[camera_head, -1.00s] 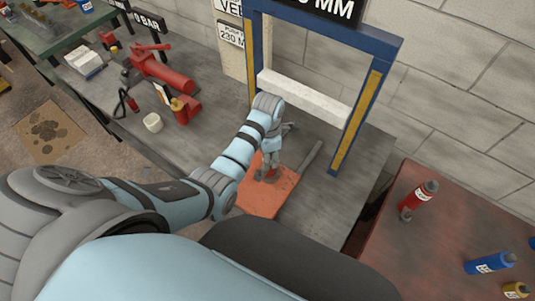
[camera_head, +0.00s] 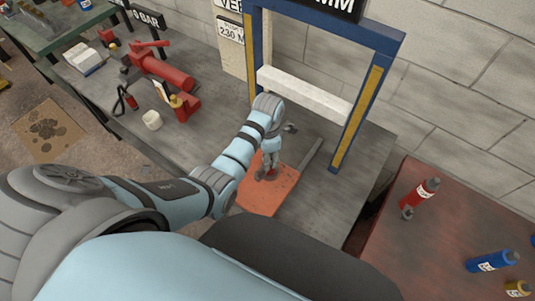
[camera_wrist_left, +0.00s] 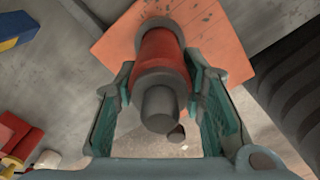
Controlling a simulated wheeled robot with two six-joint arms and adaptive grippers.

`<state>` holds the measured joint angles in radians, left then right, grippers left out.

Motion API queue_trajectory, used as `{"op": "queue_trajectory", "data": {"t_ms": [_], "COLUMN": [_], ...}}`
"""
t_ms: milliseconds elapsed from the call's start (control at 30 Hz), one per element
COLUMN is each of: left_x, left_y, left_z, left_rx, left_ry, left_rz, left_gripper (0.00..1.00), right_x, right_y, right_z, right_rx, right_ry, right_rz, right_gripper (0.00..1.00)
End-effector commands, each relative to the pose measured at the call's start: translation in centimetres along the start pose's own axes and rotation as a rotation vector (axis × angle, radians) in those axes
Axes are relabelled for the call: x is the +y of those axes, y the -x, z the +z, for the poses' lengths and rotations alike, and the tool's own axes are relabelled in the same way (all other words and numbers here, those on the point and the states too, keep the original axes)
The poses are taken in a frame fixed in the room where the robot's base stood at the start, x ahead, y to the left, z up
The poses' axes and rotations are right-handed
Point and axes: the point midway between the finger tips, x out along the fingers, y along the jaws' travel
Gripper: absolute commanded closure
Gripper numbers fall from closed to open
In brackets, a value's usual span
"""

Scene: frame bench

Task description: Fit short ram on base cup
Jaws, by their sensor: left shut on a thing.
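The short ram is a red cylinder with grey ends (camera_wrist_left: 162,58) in the left wrist view. My left gripper (camera_wrist_left: 160,80) is shut around it, one finger on each side. In the head view my left gripper (camera_head: 268,160) points down over the orange plate (camera_head: 268,196) on the bench. The ram's far end is close over this plate. A grey round part shows at that end, but I cannot tell whether it is the base cup or the ram's own end. The gripper hides most of the ram in the head view. My right gripper is not in view.
A blue press frame (camera_head: 362,110) with a white crossbar (camera_head: 305,90) stands behind the plate. A grey bar lies right of the plate. Red pump parts (camera_head: 165,75) and a white cup (camera_head: 152,120) are at left. Red bench (camera_head: 450,225) with bottles is at right.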

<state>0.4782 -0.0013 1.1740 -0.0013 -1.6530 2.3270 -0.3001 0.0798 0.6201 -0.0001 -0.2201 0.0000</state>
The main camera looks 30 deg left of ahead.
Motion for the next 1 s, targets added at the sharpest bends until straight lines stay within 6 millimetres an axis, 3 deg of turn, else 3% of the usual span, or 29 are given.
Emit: {"op": "queue_trajectory", "data": {"t_ms": [900,933,1000], "left_x": [0.1,0.1,0.1], "left_y": [-1.9,-1.9,-1.9], "left_z": [0.1,0.1,0.1], "left_rx": [-0.002,-0.002,-0.002], "left_ry": [0.000,0.000,0.000], "left_rz": [0.002,0.002,0.002], "left_gripper": [1.00,0.62,0.50], "right_x": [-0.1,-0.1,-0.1], "right_y": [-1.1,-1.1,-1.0], "right_z": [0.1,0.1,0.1], "right_rx": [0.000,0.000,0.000], "right_ry": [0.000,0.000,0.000], "right_rz": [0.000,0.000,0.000], "right_gripper": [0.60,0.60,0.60]}}
